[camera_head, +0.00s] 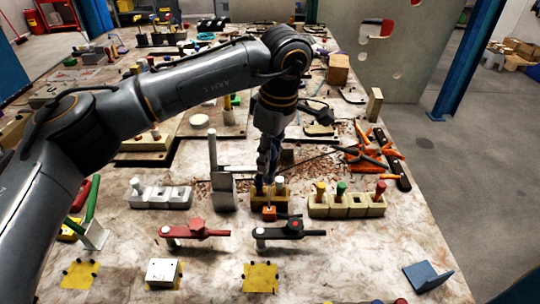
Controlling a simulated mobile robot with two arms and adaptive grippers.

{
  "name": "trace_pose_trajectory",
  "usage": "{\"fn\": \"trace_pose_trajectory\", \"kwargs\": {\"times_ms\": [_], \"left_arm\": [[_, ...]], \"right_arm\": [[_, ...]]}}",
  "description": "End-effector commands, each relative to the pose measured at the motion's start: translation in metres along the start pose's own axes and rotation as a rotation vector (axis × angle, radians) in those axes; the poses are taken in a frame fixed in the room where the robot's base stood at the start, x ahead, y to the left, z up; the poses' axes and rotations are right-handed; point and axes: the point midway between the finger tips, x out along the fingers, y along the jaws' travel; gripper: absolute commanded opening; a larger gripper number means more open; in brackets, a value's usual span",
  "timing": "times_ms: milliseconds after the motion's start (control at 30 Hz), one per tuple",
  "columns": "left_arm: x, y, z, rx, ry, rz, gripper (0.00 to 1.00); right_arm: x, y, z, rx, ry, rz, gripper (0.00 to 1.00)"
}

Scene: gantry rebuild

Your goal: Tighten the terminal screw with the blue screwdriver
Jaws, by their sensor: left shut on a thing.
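My left gripper (267,168) points straight down over a small tan block (283,194) in the middle of the table. It is shut on a slim tool, most likely the blue screwdriver, whose handle is mostly hidden by the fingers. The tool stands about upright at the tan block. A small orange piece (268,213) sits at the block's front, and a pale peg stands at its right. I cannot make out the terminal screw, or whether the tool's tip touches it. My right gripper is not in view.
A cream block (345,209) with yellow, green and red handles stands to the right. A white block (160,197) stands to the left. Red (195,231) and black (290,232) clamps lie in front. Orange-handled tools (372,153) lie behind right. The right front table is largely clear.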

Motion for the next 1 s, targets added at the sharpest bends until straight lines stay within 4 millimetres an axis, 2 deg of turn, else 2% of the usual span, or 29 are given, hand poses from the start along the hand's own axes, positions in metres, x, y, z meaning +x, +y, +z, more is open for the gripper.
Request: {"fn": "trace_pose_trajectory", "kwargs": {"times_ms": [100,200,533,800,1000], "left_arm": [[0.0040,-0.0015,0.0002,0.138,-0.001,0.011,0.00],[0.0035,-0.0015,0.0005,0.192,-0.002,0.017,0.00],[0.0039,-0.0016,0.0004,0.218,-0.002,0.020,0.00],[0.0047,-0.0024,-0.0005,0.577,-0.003,0.064,0.00],[0.0042,-0.0026,-0.0002,0.694,-0.004,0.078,0.00]], "right_arm": [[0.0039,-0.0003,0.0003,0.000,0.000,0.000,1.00],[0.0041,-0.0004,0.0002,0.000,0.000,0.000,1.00],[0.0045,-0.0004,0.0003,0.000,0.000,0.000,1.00],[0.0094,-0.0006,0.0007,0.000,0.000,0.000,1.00],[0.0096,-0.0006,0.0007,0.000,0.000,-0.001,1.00]]}}
